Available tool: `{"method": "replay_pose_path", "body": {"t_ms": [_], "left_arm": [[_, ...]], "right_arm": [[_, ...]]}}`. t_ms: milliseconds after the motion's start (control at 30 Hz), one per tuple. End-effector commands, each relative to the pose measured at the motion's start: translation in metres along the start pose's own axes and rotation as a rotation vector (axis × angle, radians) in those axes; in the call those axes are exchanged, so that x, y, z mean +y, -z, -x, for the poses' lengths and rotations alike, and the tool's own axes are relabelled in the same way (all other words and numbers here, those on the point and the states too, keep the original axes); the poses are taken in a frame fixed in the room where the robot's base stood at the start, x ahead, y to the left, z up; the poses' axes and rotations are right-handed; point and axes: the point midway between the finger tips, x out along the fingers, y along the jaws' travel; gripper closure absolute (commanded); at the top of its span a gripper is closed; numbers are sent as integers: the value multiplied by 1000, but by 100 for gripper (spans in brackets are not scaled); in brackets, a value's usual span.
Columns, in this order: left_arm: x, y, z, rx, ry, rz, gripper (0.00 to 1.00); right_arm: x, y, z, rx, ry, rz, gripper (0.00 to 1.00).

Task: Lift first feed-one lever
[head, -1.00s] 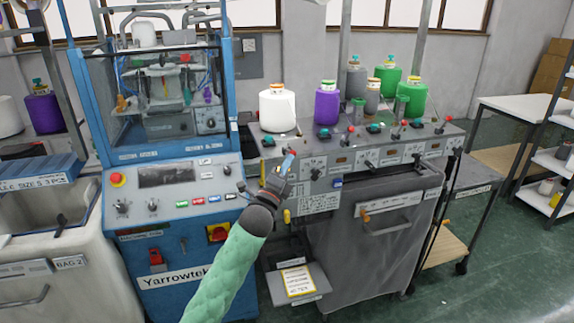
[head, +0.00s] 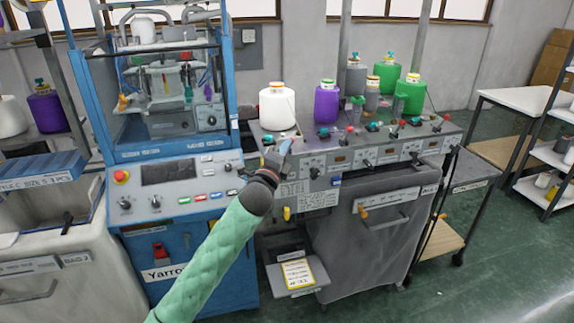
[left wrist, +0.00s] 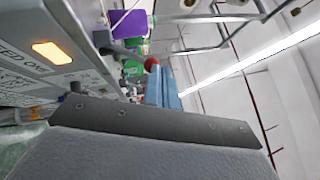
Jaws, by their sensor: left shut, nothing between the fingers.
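My left gripper (head: 280,155) is shut and empty at the left end of the grey feed panel (head: 340,160), below the white yarn cone (head: 277,106). In the left wrist view its blue fingertips (left wrist: 164,88) are close together, with a red ball knob (left wrist: 152,65) just beyond them. I cannot tell whether they touch it. A lettered label (left wrist: 24,62), seemingly "FEED ONE", shows there beside a lit amber lamp (left wrist: 52,52). In the head view, red-tipped levers (head: 350,130) stand along the panel top; the gripper partly hides its left end. My right gripper is not in view.
A purple cone (head: 327,103) and green cones (head: 411,94) stand on the panel top. The blue machine (head: 175,245) is close on the left. A grey bin (head: 370,235) stands under the panel. The green floor (head: 500,270) is open at right.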

Motion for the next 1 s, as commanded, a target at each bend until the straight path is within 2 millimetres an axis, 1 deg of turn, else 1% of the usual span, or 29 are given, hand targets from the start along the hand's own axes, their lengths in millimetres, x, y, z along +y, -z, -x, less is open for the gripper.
{"method": "replay_pose_path", "body": {"t_ms": [200,433,700,1000], "left_arm": [[-8,-10,-12,-1,0,-2,100],[-12,-17,-22,0,1,-1,100],[-14,-22,-28,0,0,0,100],[-14,-23,-29,0,0,0,100]], "right_arm": [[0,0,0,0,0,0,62],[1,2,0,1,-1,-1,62],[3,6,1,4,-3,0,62],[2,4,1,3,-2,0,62]]}}
